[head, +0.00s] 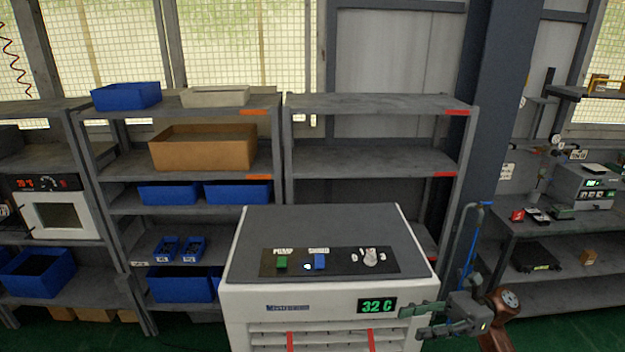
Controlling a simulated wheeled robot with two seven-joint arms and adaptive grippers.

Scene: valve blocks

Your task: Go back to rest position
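My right gripper (412,322) is at the lower right, in front of the right front edge of a white and grey machine (320,226). Its two dark fingers point left and stand apart with nothing between them. The gripper is apart from all of these. A green "32 C" display (377,305) shows on the machine's front. My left gripper is not in view.
Grey shelves (380,160) with blue bins (126,95) and a brown box (203,147) stand behind. A bench (555,229) with instruments is at the right.

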